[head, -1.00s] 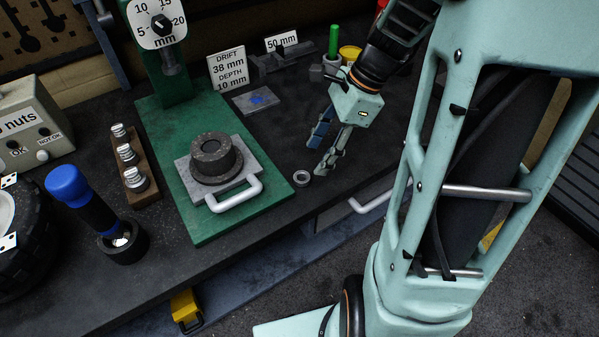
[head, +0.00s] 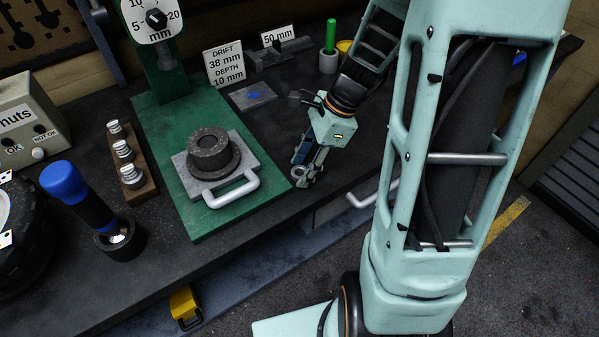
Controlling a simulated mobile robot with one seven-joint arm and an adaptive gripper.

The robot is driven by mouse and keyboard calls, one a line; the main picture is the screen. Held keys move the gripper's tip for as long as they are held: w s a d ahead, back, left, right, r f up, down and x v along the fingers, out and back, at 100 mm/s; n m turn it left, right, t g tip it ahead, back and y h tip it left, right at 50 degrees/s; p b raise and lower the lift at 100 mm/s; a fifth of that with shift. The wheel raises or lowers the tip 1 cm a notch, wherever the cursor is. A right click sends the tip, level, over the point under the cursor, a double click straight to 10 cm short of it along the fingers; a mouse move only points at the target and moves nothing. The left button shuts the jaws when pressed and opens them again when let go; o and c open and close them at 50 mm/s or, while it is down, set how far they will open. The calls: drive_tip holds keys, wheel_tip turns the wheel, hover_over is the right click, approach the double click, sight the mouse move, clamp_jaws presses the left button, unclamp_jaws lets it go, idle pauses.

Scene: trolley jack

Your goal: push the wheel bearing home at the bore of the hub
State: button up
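The hub (head: 211,158) is a dark, stepped round block with a bore open at the top. It sits on a light metal plate with a white handle (head: 231,190), on the green press base. The wheel bearing (head: 299,172) is a small metal ring on the dark bench, right of the green base. My gripper (head: 303,174) points down at the ring, with its fingertips low around it. The fingers partly cover the ring, and I cannot tell whether they press on it. The bore holds no visible ring.
The green press (head: 162,60) with a dial stands behind the hub. A wooden block (head: 133,175) with several metal pieces and a blue-capped tool (head: 75,195) stand left. A sign reading drift 38 mm, depth 10 mm (head: 224,66) stands behind. The bench's front edge is close to my gripper.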

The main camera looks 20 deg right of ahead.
drive_tip(key=c, duration=0.9)
